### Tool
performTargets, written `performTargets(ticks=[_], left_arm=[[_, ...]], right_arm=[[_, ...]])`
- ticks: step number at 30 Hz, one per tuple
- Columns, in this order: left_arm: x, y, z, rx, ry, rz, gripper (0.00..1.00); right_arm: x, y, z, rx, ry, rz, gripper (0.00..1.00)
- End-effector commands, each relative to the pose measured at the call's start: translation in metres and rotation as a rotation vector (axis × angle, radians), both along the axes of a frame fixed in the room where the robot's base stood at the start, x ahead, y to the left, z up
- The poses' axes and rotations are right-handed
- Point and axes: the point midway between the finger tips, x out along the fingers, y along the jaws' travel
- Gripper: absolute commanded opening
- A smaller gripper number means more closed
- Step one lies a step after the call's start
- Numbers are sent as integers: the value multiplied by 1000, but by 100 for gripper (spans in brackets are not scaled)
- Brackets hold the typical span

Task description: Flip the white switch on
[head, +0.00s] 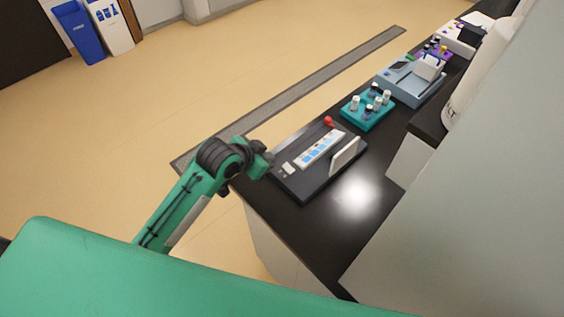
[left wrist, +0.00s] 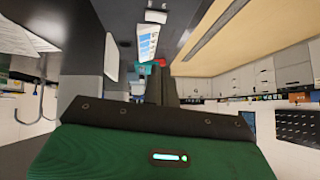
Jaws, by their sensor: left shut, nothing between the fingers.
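A small white piece, which looks like the white switch (head: 288,168), sits at the near left end of a black board (head: 312,187) on the dark bench. It also shows at the top of the left wrist view (left wrist: 156,16). Whether it is on or off is too small to tell. My left gripper (head: 268,160) is beside the board's left end, close to the switch; contact cannot be made out. Its dark fingers (left wrist: 160,86) are shut with nothing between them. My right gripper is in neither view.
The board also carries a labelled white strip (head: 320,148), a red knob (head: 328,121) and an upright white plate (head: 345,153). Beyond stand a teal rack (head: 355,119) with vials and a blue-grey device (head: 418,92). The bench front right of the board is clear.

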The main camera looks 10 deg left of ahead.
Motion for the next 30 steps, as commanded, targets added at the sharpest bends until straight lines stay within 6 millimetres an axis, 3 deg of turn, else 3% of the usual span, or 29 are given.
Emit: performTargets(ticks=[11,27,30], left_arm=[[10,-5,-10,-3,4,3,0],[63,-32,-68,-1,4,2,0],[64,-31,-82,1,6,2,0]], right_arm=[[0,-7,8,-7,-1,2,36],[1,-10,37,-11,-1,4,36],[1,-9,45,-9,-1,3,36]])
